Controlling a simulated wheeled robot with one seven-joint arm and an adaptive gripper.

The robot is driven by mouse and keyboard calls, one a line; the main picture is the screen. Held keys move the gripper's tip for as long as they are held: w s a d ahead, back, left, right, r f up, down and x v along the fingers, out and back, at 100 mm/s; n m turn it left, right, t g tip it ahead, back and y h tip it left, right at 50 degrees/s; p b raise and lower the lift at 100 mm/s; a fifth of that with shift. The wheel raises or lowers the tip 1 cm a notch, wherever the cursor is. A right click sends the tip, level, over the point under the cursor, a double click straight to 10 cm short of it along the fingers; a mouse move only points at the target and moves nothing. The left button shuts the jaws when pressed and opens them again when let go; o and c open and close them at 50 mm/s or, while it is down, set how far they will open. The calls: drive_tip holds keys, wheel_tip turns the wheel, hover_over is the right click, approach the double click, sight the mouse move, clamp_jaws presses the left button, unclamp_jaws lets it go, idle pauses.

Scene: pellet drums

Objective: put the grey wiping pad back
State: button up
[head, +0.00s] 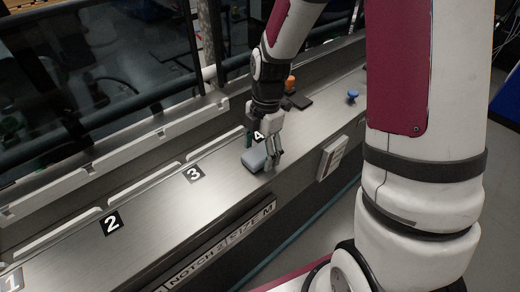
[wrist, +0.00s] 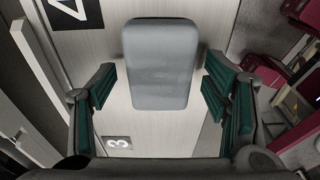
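The grey wiping pad (head: 254,158) lies on the metal ledge beside the number 4 label (head: 258,136). In the wrist view the pad (wrist: 160,65) is a rounded grey block, seen from above, partly between and partly beyond my fingers. My gripper (head: 262,150) is low over the ledge at the pad. In the wrist view my gripper (wrist: 158,92) is open, its green-padded fingers on either side of the pad with a gap on each side. The pad's underside is hidden.
The ledge (head: 150,205) carries labels 2 (head: 111,223) and 3 (head: 194,175), with bare metal between them. A dark flat item (head: 298,101), an orange object (head: 290,84) and a blue knob (head: 352,96) sit farther along. A rail runs along the back edge.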

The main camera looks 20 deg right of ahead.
sight(264, 150)
drive_tip(key=shift+r, duration=0.1)
wheel_tip(264, 150, up, 12)
drive_tip(key=d, duration=0.1)
drive_tip(key=s+r+m+t, duration=0.3)
drive_tip(key=s+r+m, duration=0.3)
drive_tip(key=s+m, duration=0.2)
drive_tip(key=s+a+r+m+t+h, duration=0.1)
drive_tip(key=s+r+m+t, duration=0.2)
drive_tip(key=m, duration=1)
drive_tip(key=shift+s+r+m+b, duration=0.35)
drive_tip(key=shift+s+r, duration=1.25)
drive_tip(key=shift+s, duration=1)
drive_tip(key=shift+a, duration=0.1)
